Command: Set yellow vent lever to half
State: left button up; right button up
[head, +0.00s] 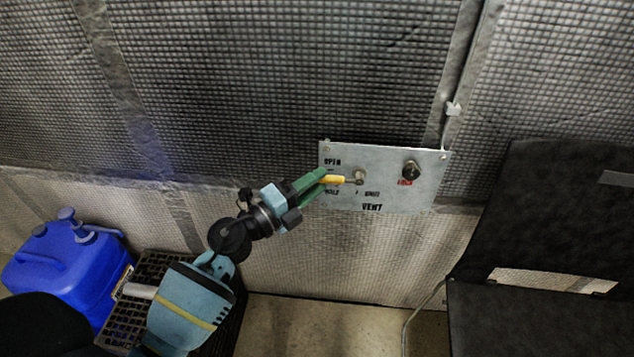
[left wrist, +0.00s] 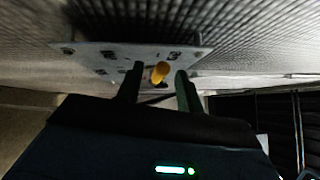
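The yellow vent lever (head: 334,179) sits on a grey metal panel (head: 400,200) marked VENT, with OPEN at its upper left and more labels lower down. The lever points left from its pivot, close to level. My left gripper (head: 322,182) is at the lever, with its green fingers on either side of the yellow handle. In the left wrist view the yellow handle (left wrist: 160,72) stands between the two fingers (left wrist: 158,82), with a visible gap, so the fingers look open around it. Part of the handle is hidden by the fingers. My right gripper is not in view.
A black knob (head: 411,170) with a red label is on the panel's right side. A black chair (head: 540,240) stands at the right. A blue canister (head: 68,272) and a black crate (head: 150,262) are at the lower left. Quilted padding covers the wall.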

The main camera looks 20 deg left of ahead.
pick_arm(q)
jog(key=shift+w+d+r, duration=0.1)
jog(key=shift+w+d, duration=0.15)
jog(key=shift+w, duration=0.1)
jog(key=shift+c, duration=0.4)
grip_shut()
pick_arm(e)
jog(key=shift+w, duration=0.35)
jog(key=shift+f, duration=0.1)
